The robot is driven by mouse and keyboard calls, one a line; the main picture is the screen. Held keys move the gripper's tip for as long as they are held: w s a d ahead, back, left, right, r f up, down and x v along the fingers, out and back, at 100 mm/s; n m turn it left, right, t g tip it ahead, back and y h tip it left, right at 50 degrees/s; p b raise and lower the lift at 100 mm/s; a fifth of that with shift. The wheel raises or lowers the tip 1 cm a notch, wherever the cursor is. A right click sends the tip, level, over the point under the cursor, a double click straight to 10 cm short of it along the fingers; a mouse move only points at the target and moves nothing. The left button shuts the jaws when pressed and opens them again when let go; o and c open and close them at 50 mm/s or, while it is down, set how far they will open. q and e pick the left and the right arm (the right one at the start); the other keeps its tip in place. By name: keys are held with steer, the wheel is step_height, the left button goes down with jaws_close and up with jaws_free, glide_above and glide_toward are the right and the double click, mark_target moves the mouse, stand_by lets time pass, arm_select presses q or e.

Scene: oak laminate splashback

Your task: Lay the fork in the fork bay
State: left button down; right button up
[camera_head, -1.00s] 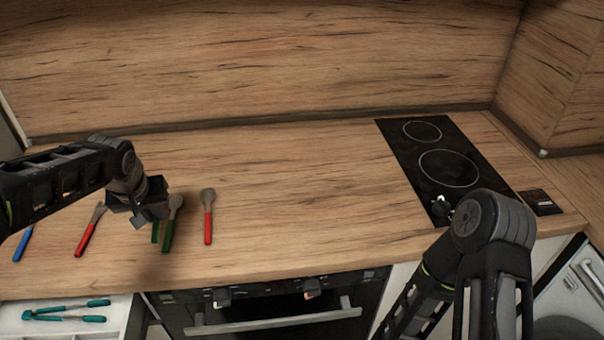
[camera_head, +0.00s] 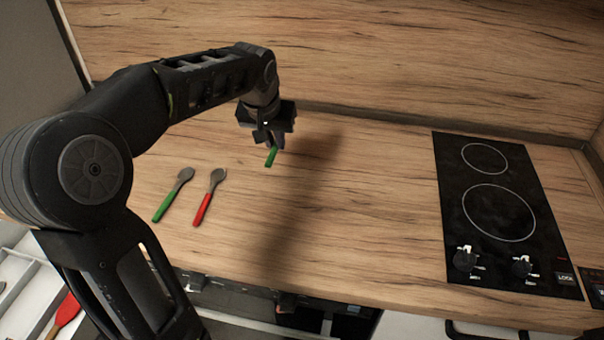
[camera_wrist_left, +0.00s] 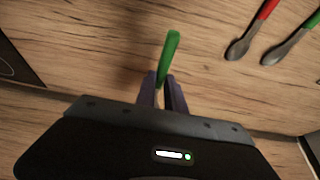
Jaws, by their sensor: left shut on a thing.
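My left gripper (camera_head: 269,140) is shut on a green-handled utensil (camera_head: 271,157) and holds it above the worktop. In the left wrist view, the green handle (camera_wrist_left: 171,48) sticks out beyond the jaws (camera_wrist_left: 163,92). The head of this utensil is hidden by the gripper, so I cannot tell whether it is the fork. A drawer with white compartments (camera_head: 14,270) shows at the lower left, partly behind my arm. I cannot tell which compartment is the fork bay. My right gripper is out of view.
Another green-handled utensil (camera_head: 172,196) and a red-handled one (camera_head: 209,197) lie on the worktop (camera_head: 360,220). A red object (camera_head: 66,311) lies in the drawer. A black hob (camera_head: 497,211) is at the right. The middle worktop is clear.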

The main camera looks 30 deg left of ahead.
arm_select(q)
steer(key=shift+w+d+f, duration=0.1)
steer(key=shift+f, duration=0.05)
glide_above(279, 179)
steer(key=f, duration=0.6)
steer(key=shift+s+d, duration=0.15)
steer(key=shift+s, duration=0.25)
steer(key=shift+f+p, duration=0.1)
steer(key=shift+p, duration=0.2)
step_height(279, 179, down, 4)
steer(key=shift+r, duration=0.2)
steer(key=shift+f, duration=0.25)
steer(key=c, duration=1.5)
jaws_free()
steer(key=shift+o, duration=0.3)
steer(key=shift+s, duration=0.1)
